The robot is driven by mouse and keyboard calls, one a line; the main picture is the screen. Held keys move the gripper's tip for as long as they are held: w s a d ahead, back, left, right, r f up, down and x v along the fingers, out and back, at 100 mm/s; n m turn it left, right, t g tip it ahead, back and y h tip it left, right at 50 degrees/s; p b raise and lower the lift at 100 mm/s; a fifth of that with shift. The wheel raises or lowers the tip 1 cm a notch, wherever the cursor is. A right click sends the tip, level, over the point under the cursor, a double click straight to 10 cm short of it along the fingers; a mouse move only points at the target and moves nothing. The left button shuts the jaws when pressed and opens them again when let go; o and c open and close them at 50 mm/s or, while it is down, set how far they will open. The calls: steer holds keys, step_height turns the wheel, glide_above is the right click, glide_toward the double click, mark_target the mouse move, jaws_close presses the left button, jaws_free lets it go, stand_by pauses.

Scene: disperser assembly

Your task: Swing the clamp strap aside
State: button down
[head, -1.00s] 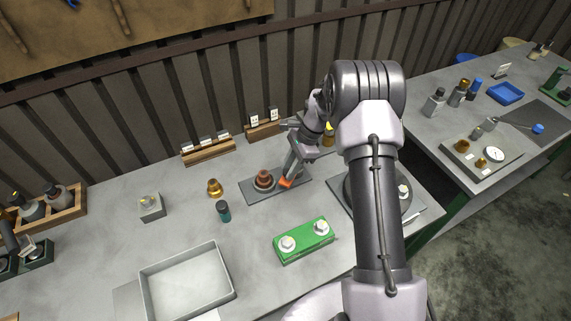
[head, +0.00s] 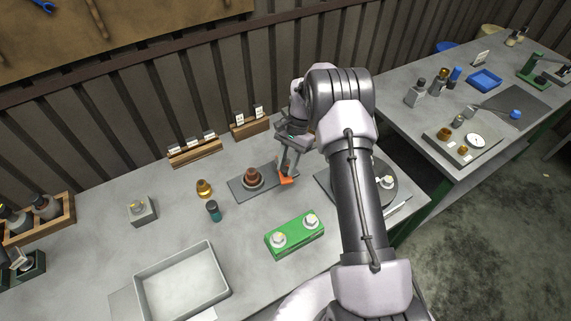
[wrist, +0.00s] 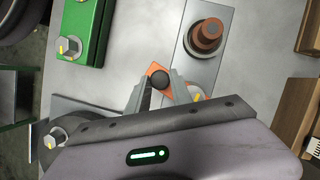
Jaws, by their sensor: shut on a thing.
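The clamp strap (head: 286,181) is a small orange piece at the right end of a dark grey base plate (head: 270,181). A copper-brown stepped part (head: 252,176) stands on that plate, to the left of the strap and apart from it. In the wrist view the orange strap (wrist: 155,70) shows around a dark round knob (wrist: 159,80). My gripper (wrist: 158,88) is shut on the strap at this knob, with a finger on each side. The fingers hide part of the strap. The copper-brown part (wrist: 206,35) is clear of the fingers.
A green block with two bolts (head: 295,235) lies in front of the plate. A teal-capped bottle (head: 213,211) and a brass piece (head: 204,188) stand to the left. An empty grey tray (head: 228,285) is at the front left. A round turntable is partly behind my arm.

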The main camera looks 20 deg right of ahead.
stand_by(0.4)
steer(key=c, duration=1.1)
jaws_free()
steer(key=shift+c, duration=0.2)
steer(key=p+v, duration=0.3)
steer(key=v, duration=1.4)
steer(key=shift+r+p, duration=0.2)
steer(key=shift+p, duration=0.15)
steer(key=shift+r, duration=0.1)
